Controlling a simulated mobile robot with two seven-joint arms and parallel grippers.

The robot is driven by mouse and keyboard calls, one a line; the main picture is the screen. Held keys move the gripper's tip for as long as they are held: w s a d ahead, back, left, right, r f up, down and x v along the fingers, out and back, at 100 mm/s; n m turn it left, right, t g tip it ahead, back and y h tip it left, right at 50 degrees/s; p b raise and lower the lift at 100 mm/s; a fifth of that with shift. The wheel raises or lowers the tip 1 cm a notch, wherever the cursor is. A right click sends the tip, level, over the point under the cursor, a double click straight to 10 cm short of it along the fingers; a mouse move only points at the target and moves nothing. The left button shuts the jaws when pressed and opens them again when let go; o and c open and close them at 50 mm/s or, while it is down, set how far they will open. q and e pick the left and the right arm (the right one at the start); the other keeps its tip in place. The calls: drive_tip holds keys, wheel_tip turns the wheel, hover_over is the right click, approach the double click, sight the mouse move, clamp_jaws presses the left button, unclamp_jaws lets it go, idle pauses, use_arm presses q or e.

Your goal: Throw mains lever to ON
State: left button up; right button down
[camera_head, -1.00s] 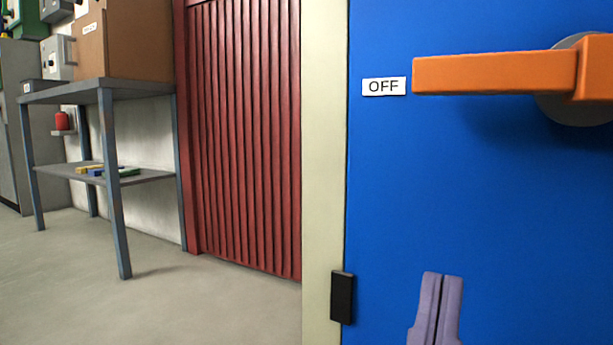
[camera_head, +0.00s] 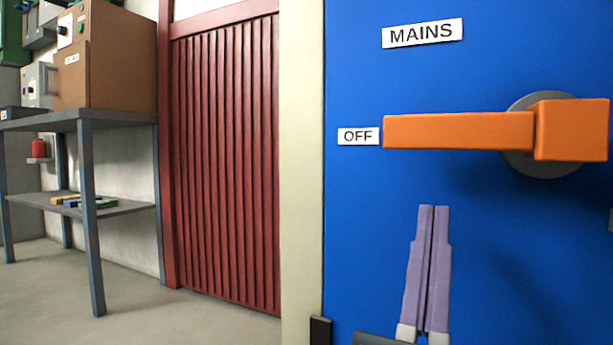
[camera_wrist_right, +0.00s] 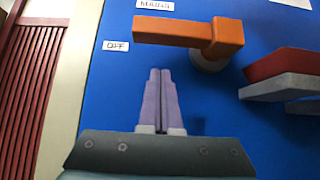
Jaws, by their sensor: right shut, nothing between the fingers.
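The orange mains lever (camera_head: 460,131) lies level on the blue panel (camera_head: 540,260), its free end pointing left at the white OFF label (camera_head: 358,136). Its thick end sits on a grey round hub (camera_head: 520,165). A MAINS label (camera_head: 422,33) is above it. My right gripper (camera_head: 434,207) is shut and empty, fingers pointing up, below the lever's left half and apart from it. In the right wrist view the lever (camera_wrist_right: 175,32) is beyond the shut fingertips (camera_wrist_right: 160,71). My left gripper is not in view.
A red ribbed shutter (camera_head: 225,160) and a pale post (camera_head: 302,150) stand left of the panel. A table (camera_head: 80,122) with a brown box (camera_head: 108,60) is further left. In the right wrist view a red and grey part (camera_wrist_right: 280,75) juts out at right.

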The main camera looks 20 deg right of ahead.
sight(482, 132)
wheel_tip(482, 132, up, 4)
drive_tip(key=shift+f, duration=0.1)
idle(0.4)
